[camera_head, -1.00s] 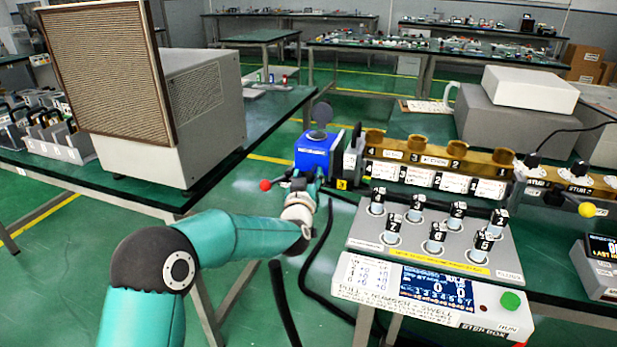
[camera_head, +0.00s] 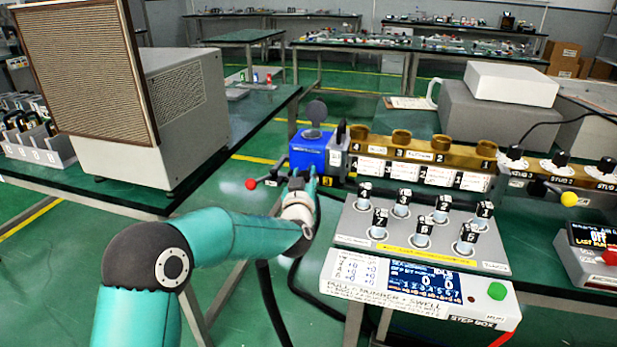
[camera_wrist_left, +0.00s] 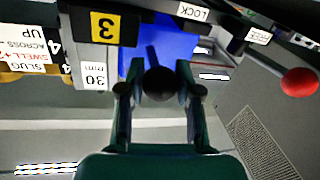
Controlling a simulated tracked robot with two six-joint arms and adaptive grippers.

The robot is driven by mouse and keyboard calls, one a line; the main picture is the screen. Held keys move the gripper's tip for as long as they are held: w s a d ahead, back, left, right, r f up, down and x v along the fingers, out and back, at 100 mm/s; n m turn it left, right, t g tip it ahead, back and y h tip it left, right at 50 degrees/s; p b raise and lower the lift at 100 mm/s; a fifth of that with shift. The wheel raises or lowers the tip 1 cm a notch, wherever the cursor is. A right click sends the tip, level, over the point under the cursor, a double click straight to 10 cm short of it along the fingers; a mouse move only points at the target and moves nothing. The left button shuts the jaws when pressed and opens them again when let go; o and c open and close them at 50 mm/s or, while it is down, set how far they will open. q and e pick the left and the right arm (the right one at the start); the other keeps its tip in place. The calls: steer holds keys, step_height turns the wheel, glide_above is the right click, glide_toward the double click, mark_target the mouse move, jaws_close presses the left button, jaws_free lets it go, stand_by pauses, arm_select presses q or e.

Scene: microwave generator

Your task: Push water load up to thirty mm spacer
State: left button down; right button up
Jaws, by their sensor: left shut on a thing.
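The water load is a blue box (camera_head: 309,151) with a dark round disc on top, at the left end of the brass waveguide row. My left gripper (camera_head: 299,188) is at its near side. In the left wrist view its fingers (camera_wrist_left: 160,84) are shut around a dark round knob in front of the blue body (camera_wrist_left: 172,42). The spacer's white "30 mm" label (camera_wrist_left: 95,75) is just left of the blue body, below a yellow "3" plate (camera_wrist_left: 105,27). The load and spacer look close together; I cannot tell whether they touch. My right gripper is not in view.
A brass row (camera_head: 420,153) with numbered cards runs right from the load. A red-ball lever (camera_head: 251,184) sticks out to the left. A large grey cabinet (camera_head: 185,110) stands at left.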

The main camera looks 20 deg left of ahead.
arm_select(q)
steer(key=shift+d, duration=0.2)
steer(key=c, duration=0.8)
jaws_free()
steer(key=v, duration=1.2)
steer(key=shift+a+f, duration=0.1)
steer(key=shift+f, duration=0.05)
